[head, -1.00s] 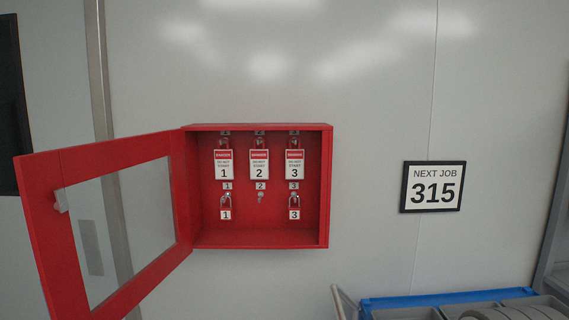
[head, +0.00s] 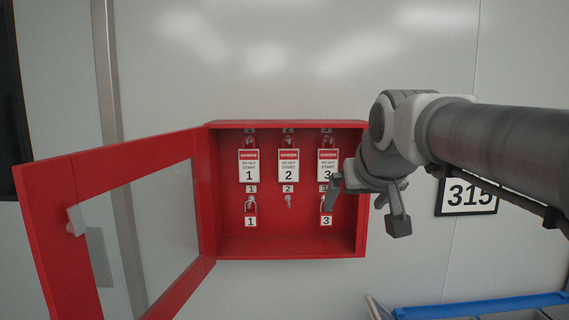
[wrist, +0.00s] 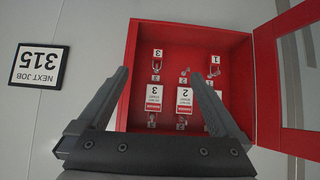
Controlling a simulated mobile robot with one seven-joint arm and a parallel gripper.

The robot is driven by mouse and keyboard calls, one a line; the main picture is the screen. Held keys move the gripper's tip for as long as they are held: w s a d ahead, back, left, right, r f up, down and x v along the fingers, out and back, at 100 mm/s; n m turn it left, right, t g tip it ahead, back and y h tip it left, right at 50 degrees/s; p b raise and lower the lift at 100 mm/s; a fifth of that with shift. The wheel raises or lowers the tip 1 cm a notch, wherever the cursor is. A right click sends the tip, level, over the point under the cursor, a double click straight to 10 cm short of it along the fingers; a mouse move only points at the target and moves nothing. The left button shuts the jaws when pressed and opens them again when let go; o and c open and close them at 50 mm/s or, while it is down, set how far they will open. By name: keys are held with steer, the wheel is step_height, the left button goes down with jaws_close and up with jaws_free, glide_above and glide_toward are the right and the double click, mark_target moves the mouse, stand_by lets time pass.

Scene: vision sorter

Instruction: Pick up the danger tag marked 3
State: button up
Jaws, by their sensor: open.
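The danger tag marked 3 (head: 327,158) is a white tag with a red top band. It hangs at the right of the upper row in an open red wall cabinet (head: 290,250). In the upside-down wrist view, tag 3 (wrist: 153,96) shows between the fingers, nearer the left one. My gripper (head: 366,207) is open and empty in front of the cabinet's right side; one finger overlaps the lower right of tag 3 in the head view. The gripper also shows in the wrist view (wrist: 158,74). No contact with the tag is visible.
Tags 1 (head: 249,165) and 2 (head: 288,165) hang beside it. Padlocks 1 (head: 250,208) and 3 (head: 327,207) hang below. The cabinet door (head: 60,240) stands open to the left. A NEXT JOB 315 sign (head: 468,197) is at right, blue-edged bins (head: 480,308) below.

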steer(key=w+r+t, duration=0.2)
steer(key=w+r, duration=0.6)
steer(key=w, duration=0.4)
steer(key=p, duration=0.1)
glide_toward(328, 163)
step_height(328, 163, down, 2)
steer(key=w, duration=0.2)
steer(key=shift+p+x, duration=0.6)
steer(key=shift+x, duration=2.1)
steer(key=shift+w+d+r, duration=0.1)
steer(key=shift+r, duration=0.05)
steer(key=c, duration=1.3)
steer(key=shift+r, duration=0.1)
steer(key=shift+c, duration=0.2)
